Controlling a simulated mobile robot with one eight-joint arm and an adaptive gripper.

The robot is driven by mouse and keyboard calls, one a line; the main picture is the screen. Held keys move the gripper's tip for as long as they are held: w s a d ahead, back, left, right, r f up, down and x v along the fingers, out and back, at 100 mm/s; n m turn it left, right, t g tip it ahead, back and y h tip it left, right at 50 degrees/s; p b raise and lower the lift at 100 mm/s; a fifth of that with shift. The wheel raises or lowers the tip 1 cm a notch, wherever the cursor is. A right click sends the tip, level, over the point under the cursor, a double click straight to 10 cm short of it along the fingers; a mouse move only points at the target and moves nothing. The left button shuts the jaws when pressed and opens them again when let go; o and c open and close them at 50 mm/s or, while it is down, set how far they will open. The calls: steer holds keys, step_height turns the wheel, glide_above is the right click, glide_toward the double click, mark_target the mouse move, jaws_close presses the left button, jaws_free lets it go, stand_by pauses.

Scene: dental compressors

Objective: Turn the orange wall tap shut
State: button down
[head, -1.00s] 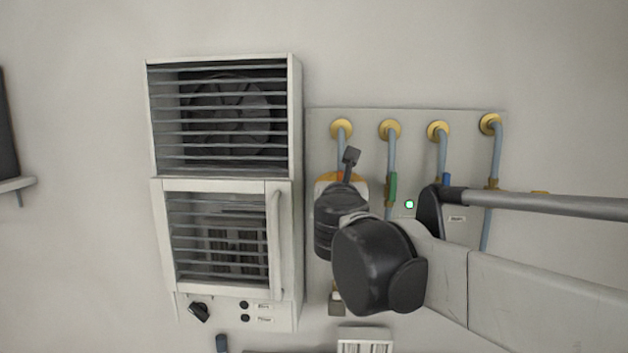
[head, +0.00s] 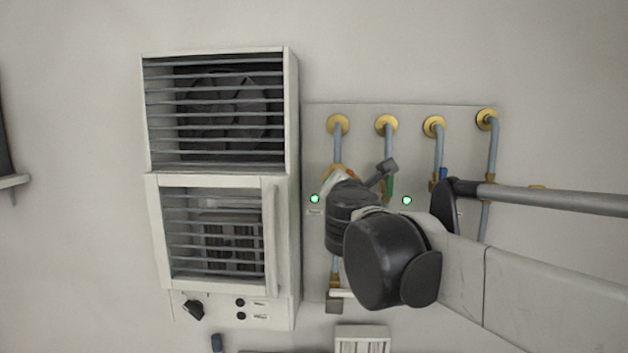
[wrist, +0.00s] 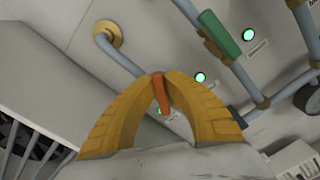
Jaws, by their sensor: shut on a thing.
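The orange wall tap's handle (wrist: 163,94) shows in the wrist view between the two yellow fingers of my gripper (wrist: 160,78). The fingers are closed on it from both sides. The handle sits at a slant to its blue-grey pipe (wrist: 122,57), neither clearly in line with it nor square across it. In the head view my gripper (head: 338,176) is at the leftmost pipe, and my wrist hides the tap. A green light (head: 314,198) is lit just left of it, above a small label.
A green tap handle (wrist: 221,33) is on the neighbouring pipe, with a green light (wrist: 249,34) beside it. A blue handle (head: 444,174) is farther right, partly behind my arm. A white louvred cabinet (head: 295,120) stands close on the left.

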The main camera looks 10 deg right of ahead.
steer(key=shift+s+d+f+m+b, duration=0.15)
steer(key=shift+f+m+b, duration=0.3)
steer(key=shift+m, duration=1.3)
steer(key=shift+d+f+m+b, duration=0.3)
steer(key=shift+f+m+b, duration=0.15)
steer(key=shift+m, duration=1.35)
steer(key=shift+s+d+f+m+b, duration=0.15)
steer(key=shift+f+m+b, duration=0.3)
steer(key=shift+m, duration=1.3)
steer(key=shift+w, duration=0.1)
steer(key=c, duration=1.5)
jaws_free()
steer(key=shift+w, duration=0.1)
steer(key=shift+o, duration=0.2)
steer(key=v, duration=1.2)
